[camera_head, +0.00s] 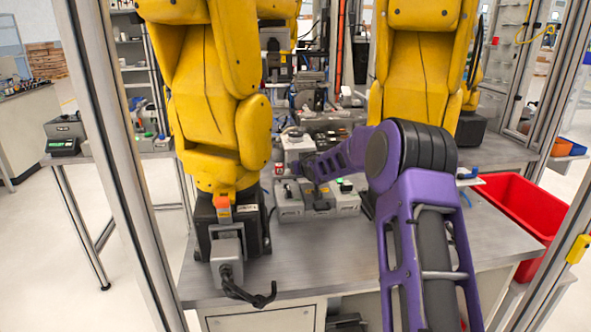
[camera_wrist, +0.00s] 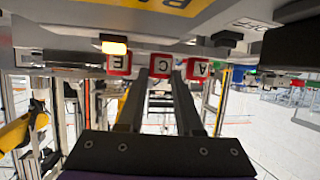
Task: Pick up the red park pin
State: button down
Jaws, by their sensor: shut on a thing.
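The red piece marked C (camera_wrist: 160,65), which I take to be the red park pin, sits between the tips of my gripper (camera_wrist: 161,72). The two dark fingers are closed on its sides. The piece marked E (camera_wrist: 118,63) is to its left and the piece marked A (camera_wrist: 197,69) to its right. In the head view, my purple arm reaches over the bench, and its end and the pin cannot be made out.
A grey bench (camera_head: 410,246) carries two yellow arms (camera_head: 205,95) (camera_head: 418,75) on either side of my reach. Grey boxes (camera_head: 291,214) stand near my wrist. A red bin (camera_head: 515,205) is at the right. The bench front is mostly clear.

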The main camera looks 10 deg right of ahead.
notch_tip(320, 180, up, 10)
jog(key=p, duration=0.2)
dwell(0.7)
